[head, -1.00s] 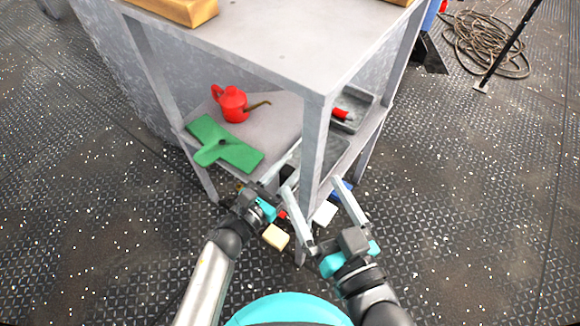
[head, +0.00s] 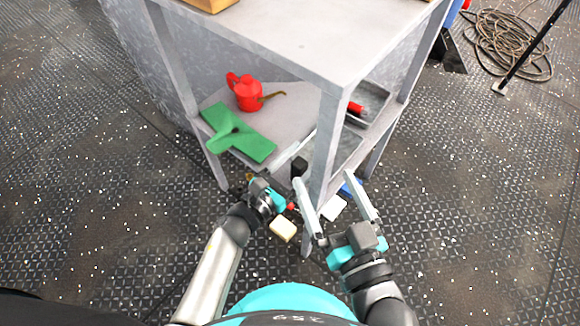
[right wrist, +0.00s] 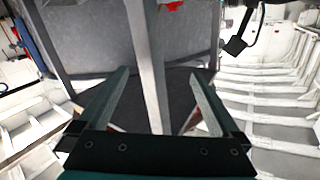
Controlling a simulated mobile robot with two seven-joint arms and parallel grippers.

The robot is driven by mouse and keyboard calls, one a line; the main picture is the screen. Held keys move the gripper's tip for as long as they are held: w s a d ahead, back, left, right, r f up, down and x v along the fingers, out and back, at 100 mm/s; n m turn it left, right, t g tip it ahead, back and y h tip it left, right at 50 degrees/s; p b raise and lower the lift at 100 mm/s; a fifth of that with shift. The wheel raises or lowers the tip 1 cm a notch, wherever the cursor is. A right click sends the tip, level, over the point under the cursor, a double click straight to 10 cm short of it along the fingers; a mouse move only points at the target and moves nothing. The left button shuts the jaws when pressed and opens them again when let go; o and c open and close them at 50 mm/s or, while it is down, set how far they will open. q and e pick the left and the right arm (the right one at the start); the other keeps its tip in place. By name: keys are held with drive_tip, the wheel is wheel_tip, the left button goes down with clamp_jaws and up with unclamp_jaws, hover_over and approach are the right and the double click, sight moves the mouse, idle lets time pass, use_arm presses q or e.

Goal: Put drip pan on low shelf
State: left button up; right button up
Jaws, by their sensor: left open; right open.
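A grey, shallow tray that looks like the drip pan (head: 372,100) lies at the right end of the shelf under the table top, partly behind the front leg. A red object shows in it. The low shelf (head: 290,108) is grey and carries other things. My right gripper (head: 325,180) is open and empty. Its fingers stand on either side of the front leg, as the right wrist view (right wrist: 160,78) also shows.
A red oil can (head: 248,93) and a green flat object (head: 237,134) occupy the shelf's left part. The front leg (head: 328,135) stands close to both grippers. Small blocks, one cream (head: 283,230), lie below. Coiled cable (head: 510,45) lies at the far right.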

drive_tip(key=d+f+g+p, duration=0.1)
drive_tip(key=g, duration=0.1)
drive_tip(key=w+d+f+g+h+p, duration=0.1)
drive_tip(key=shift+w+d+f+n+g, duration=0.1)
drive_tip(key=shift+n+g, duration=0.3)
use_arm(q)
drive_tip(key=v, duration=1.2)
use_arm(e)
drive_tip(key=shift+d+f+h, duration=0.15)
drive_tip(key=shift+d+h, duration=0.05)
drive_tip(key=shift+h, duration=0.2)
use_arm(q)
drive_tip(key=w+a+r+n+t+y, duration=0.1)
drive_tip(key=w+a+r+n+y, duration=0.15)
drive_tip(key=n, duration=0.75)
drive_tip(key=w+a+r+n+t+y, duration=0.15)
drive_tip(key=r+n+y, duration=0.25)
drive_tip(key=n, duration=0.6)
drive_tip(key=s+d+n+g, duration=0.2)
drive_tip(key=n, duration=0.8)
drive_tip(key=s+d+r+n+g, duration=0.1)
drive_tip(key=s+d+n+g, duration=0.1)
drive_tip(key=n, duration=0.8)
drive_tip(key=shift+s+n+g, duration=0.3)
drive_tip(key=shift+s+g, duration=0.25)
drive_tip(key=shift+s, duration=0.1)
drive_tip(key=shift+h+p, duration=0.25)
drive_tip(key=shift+p, duration=0.1)
